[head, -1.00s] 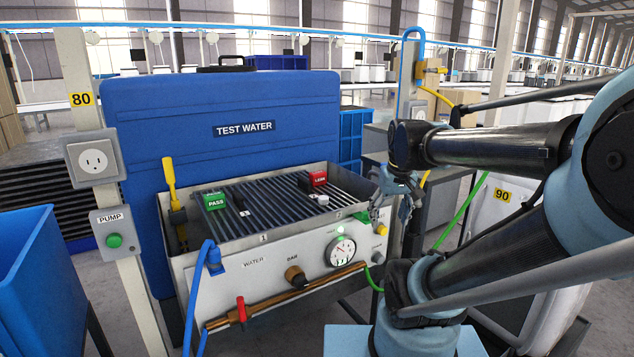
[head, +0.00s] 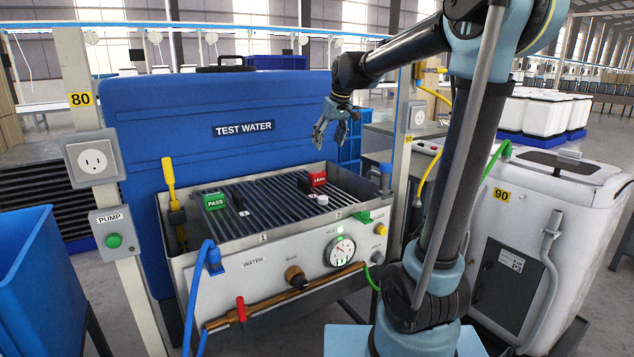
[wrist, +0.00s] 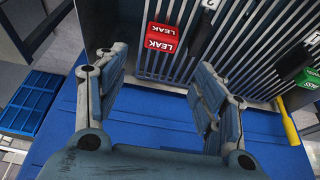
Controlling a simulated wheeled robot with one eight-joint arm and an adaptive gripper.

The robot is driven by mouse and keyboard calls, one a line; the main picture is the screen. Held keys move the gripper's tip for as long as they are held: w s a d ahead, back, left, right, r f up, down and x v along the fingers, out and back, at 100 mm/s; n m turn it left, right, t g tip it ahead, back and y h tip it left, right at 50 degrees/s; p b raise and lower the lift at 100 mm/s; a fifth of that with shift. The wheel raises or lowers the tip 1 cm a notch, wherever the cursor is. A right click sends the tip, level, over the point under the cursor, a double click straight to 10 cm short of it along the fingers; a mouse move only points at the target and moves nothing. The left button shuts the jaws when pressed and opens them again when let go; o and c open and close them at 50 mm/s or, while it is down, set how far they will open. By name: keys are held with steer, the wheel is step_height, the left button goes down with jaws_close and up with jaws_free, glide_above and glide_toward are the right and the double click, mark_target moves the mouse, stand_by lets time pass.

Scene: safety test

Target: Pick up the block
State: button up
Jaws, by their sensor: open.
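A red block marked LEAK (head: 317,179) lies on the slatted rack (head: 262,208) of the metal test bench, toward its back right. A green block marked PASS (head: 214,201) lies on the rack's left side. My gripper (head: 330,138) is open and empty, above and behind the red block, near the tank's right end. In the wrist view, the red block (wrist: 163,38) shows ahead of my open gripper (wrist: 160,64), apart from the fingers. The green block (wrist: 308,77) is partly cut off at that view's right edge.
A blue TEST WATER tank (head: 220,105) stands right behind the bench. A yellow-handled lever (head: 169,175) rises at the rack's left, and a blue-topped fitting (head: 385,180) at its right. A white cart (head: 545,205) stands at the right. Space above the rack looks clear.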

mark_target(318, 172)
steer(key=x, duration=1.2)
steer(key=shift+w+a+r, duration=0.1)
steer(key=shift+w, duration=0.05)
steer(key=shift+a+x, duration=0.2)
steer(key=shift+x, duration=2.5)
steer(key=c, duration=0.8)
